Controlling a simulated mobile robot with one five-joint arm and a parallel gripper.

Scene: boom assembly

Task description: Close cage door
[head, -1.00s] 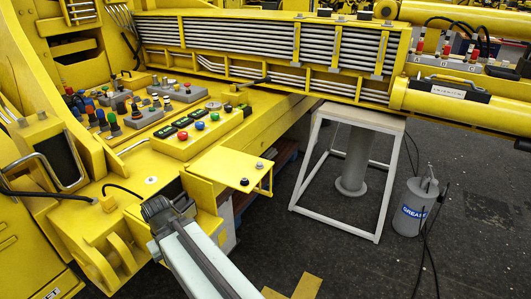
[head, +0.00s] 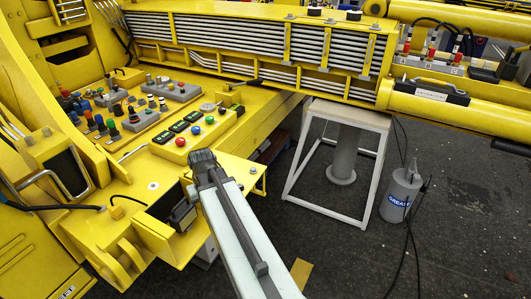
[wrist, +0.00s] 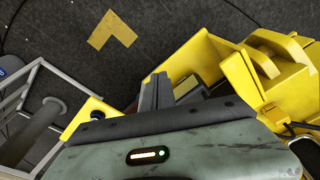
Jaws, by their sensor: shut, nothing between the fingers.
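My gripper (head: 203,160) is shut and empty, with its grey fingers (wrist: 156,92) close together. In the head view it lies across the left part of a flat yellow plate (head: 243,174), which looks like the cage door, and hides part of it. In the wrist view the door (wrist: 91,112), with a dark round knob, is left of the fingers. In the head view the cage (head: 165,197) is left of and below my gripper. I cannot tell whether the fingers touch the door.
A control panel (head: 180,140) with coloured buttons lies behind the cage. A white-framed stand (head: 350,118) and a grey grease can (head: 401,195) stand on the dark floor to the right.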

